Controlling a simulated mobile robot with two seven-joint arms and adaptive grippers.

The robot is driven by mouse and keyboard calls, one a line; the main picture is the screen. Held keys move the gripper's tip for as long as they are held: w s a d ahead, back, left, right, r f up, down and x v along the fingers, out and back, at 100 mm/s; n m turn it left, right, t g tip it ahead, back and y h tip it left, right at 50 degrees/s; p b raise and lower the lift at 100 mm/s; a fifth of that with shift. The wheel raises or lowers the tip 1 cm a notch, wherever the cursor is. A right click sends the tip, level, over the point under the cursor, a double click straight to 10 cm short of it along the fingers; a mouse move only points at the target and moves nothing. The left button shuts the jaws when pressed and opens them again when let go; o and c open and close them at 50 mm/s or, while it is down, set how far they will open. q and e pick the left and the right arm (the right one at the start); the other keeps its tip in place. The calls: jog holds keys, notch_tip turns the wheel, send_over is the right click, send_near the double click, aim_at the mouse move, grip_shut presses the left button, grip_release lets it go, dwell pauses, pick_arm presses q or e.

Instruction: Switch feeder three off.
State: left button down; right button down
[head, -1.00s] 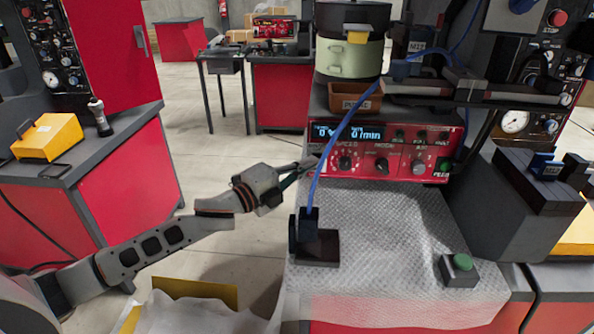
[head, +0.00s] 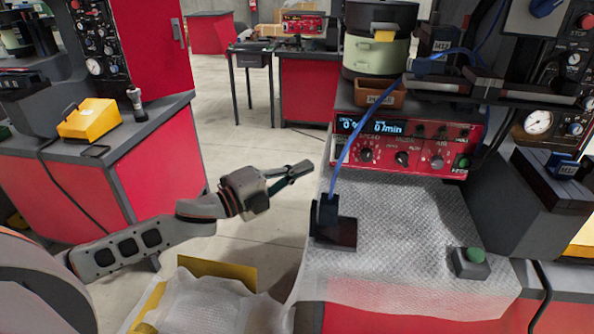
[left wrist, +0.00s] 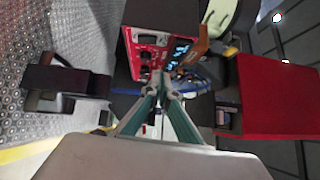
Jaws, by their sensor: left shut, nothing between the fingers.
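The red feeder control panel (head: 408,148) stands under a pale green bowl feeder (head: 375,55) in the head view. It has a lit display (head: 370,127) showing zeros, three black or grey knobs and a green button (head: 462,162) at its lower right. I cannot read a feeder number on it. My left gripper (head: 303,167) is shut and empty, to the left of the panel and apart from it. The left wrist view shows its closed fingertips (left wrist: 166,94) in front of the panel (left wrist: 148,50). My right gripper is not in view.
A dark bracket (head: 335,225) with a blue cable stands on the textured mat (head: 410,225). A green push button box (head: 472,262) sits at the mat's right. Another red bench (head: 160,155) with a yellow box (head: 90,120) stands left. Open floor lies between the benches.

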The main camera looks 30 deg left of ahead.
pick_arm(q)
jog(key=shift+s+a, duration=0.35)
jog(key=shift+s, duration=0.25)
